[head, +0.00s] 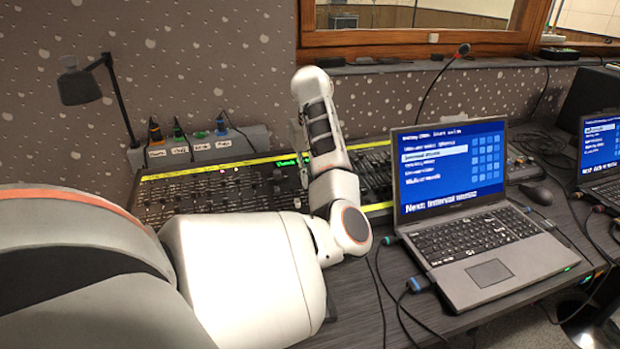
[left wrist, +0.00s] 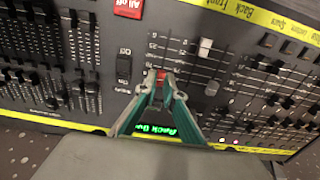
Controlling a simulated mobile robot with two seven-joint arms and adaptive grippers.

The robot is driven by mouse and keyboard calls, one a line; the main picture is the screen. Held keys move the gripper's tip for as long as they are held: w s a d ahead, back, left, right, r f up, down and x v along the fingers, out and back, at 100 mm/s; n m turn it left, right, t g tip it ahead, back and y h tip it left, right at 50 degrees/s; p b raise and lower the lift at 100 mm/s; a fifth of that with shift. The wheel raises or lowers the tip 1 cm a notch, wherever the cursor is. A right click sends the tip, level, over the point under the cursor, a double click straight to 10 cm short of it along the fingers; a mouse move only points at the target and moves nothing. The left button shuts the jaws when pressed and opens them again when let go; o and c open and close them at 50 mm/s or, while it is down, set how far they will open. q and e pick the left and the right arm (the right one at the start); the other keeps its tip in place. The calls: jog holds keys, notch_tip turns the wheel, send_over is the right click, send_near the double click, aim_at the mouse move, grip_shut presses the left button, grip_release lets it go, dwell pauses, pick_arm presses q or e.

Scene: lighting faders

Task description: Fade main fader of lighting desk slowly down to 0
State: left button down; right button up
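The lighting desk (head: 175,197) is a long black panel with rows of faders along the wall. In the left wrist view it (left wrist: 30,45) fills most of the picture. My left gripper (left wrist: 161,84) has green fingers that come together at a small red fader knob (left wrist: 161,75), beside a printed scale. The fingertips look closed around the knob and hide part of it. In the head view my left arm reaches over the desk and mostly covers the gripper. My right gripper is in neither view.
A red "All off" button (left wrist: 128,8), a black switch (left wrist: 123,69) and white fader knobs (left wrist: 205,47) are close to the gripper. A green display (left wrist: 155,130) lies behind the fingers. A laptop (head: 478,210) with cables stands right of the arm, and a lamp (head: 80,87) stands left.

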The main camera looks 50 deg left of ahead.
pick_arm(q)
jog(key=shift+s+d+f, duration=0.15)
jog(key=shift+s+d, duration=0.2)
jog(key=shift+d, duration=0.35)
jog(key=shift+s+d+f, duration=0.1)
jog(key=shift+s+d, duration=0.25)
jog(key=shift+d, duration=0.35)
dwell(4.3)
jog(key=shift+d+f+p, duration=0.15)
jog(key=shift+d+p, duration=0.15)
jog(key=shift+d, duration=0.05)
dwell(0.4)
